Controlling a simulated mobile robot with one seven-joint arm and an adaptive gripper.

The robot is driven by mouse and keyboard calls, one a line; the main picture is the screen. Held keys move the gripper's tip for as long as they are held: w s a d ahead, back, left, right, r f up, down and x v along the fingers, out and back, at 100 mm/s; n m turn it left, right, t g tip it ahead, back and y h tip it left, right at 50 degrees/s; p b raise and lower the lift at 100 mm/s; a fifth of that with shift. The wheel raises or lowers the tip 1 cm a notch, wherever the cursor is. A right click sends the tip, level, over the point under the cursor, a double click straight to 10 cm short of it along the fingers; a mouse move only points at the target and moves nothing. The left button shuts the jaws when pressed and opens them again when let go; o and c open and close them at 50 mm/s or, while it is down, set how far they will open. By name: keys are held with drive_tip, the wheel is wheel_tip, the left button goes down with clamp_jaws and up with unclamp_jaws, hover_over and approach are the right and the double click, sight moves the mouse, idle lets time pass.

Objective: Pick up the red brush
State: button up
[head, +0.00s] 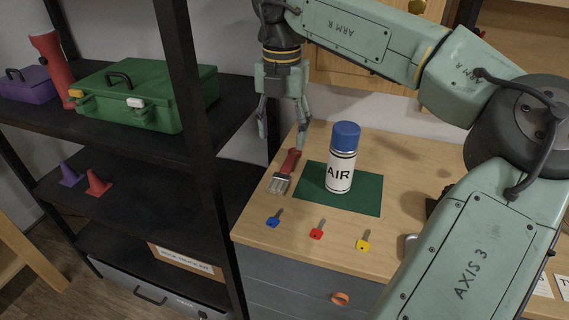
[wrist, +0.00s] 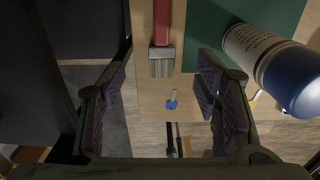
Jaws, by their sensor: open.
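The red brush (head: 287,168) lies on the light wood top of the cabinet, left of the green mat, with its grey bristle end toward the front. My gripper (head: 282,136) points down above the brush's handle end, its fingers apart and empty. In the wrist view the brush (wrist: 162,48) shows at the top, between the lines of the open fingers (wrist: 163,105). Its red handle runs out of the top of that view. I cannot tell the exact height of the fingertips above the brush.
A blue-capped AIR can (head: 341,158) stands upright on the green mat (head: 313,196), right of the brush. Blue (head: 273,221), red (head: 317,232) and yellow (head: 364,243) keys lie in front. A black shelf post (head: 196,130) rises close on the left.

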sight(283, 174)
drive_tip(key=f, duration=0.3)
drive_tip(key=f+p, duration=0.1)
drive_tip(key=f, duration=0.2)
drive_tip(key=f+p, duration=0.1)
drive_tip(key=f, duration=0.2)
drive_tip(key=shift+s+f, duration=0.25)
drive_tip(key=shift+s, duration=0.15)
drive_tip(key=c, duration=1.2)
